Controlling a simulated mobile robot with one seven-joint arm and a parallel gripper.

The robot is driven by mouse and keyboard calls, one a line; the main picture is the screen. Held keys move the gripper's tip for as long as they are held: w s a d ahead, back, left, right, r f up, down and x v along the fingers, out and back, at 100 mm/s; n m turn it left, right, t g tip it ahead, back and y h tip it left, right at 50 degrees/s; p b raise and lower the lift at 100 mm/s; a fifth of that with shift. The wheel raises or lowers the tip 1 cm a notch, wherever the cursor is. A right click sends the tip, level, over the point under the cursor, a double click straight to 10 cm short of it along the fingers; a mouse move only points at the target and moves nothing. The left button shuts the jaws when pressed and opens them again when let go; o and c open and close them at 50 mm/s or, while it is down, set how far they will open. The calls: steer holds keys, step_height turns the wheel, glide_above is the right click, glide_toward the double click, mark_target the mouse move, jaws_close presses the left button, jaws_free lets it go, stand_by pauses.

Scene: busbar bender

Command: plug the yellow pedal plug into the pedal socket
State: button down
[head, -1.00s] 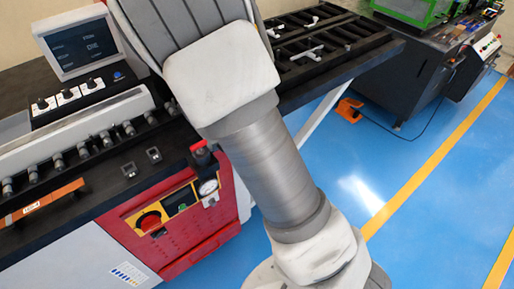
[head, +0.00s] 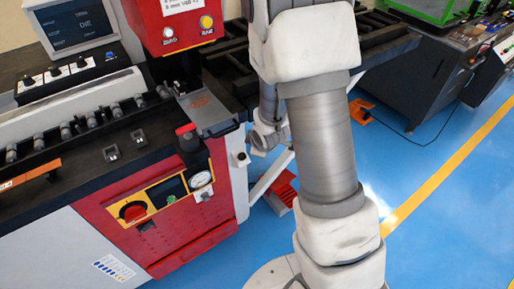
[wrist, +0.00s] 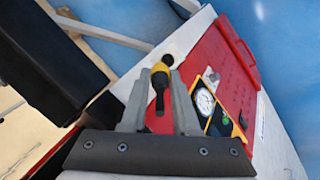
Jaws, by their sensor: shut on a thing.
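The yellow pedal plug (wrist: 160,70) is between the fingers of my gripper (wrist: 160,100) in the wrist view. The gripper is shut on it, and its yellow body points away from the palm. Just beyond its tip, a round dark spot on the machine's pale side panel (wrist: 178,47) looks like the pedal socket (wrist: 168,59). The plug covers part of it, and I cannot tell whether they touch. In the head view, a dark round spot on the pale panel (head: 242,157) may be the same socket. My arm hides most of the gripper there.
The red front panel (wrist: 205,65) with a gauge (wrist: 204,101) lies close on the right in the wrist view. A black beam (wrist: 55,60) is at left. In the head view, a red pedal (head: 280,193) sits on the floor below a diagonal white strut.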

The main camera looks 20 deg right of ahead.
steer(key=shift+w+f+n+y+b, duration=0.2)
steer(key=shift+f+n+y+b, duration=0.25)
steer(key=shift+f+n+b, duration=0.25)
steer(key=shift+w+f+n+y+b, duration=0.2)
steer(key=shift+f+n+y+b, duration=0.35)
steer(key=shift+b, duration=0.25)
steer(key=shift+w+a+f+n+b, duration=0.1)
steer(key=shift+a+f+n+b, duration=0.15)
steer(key=shift+n+b, duration=0.35)
steer(key=shift+r, duration=0.1)
steer(key=shift+b+x, duration=2.3)
steer(key=shift+x, duration=0.6)
steer(key=shift+w+a+r, duration=0.1)
steer(key=shift+b+x, duration=0.95)
steer(key=shift+x, duration=0.3)
steer(key=c, duration=0.6)
jaws_free()
steer(key=shift+a, duration=0.1)
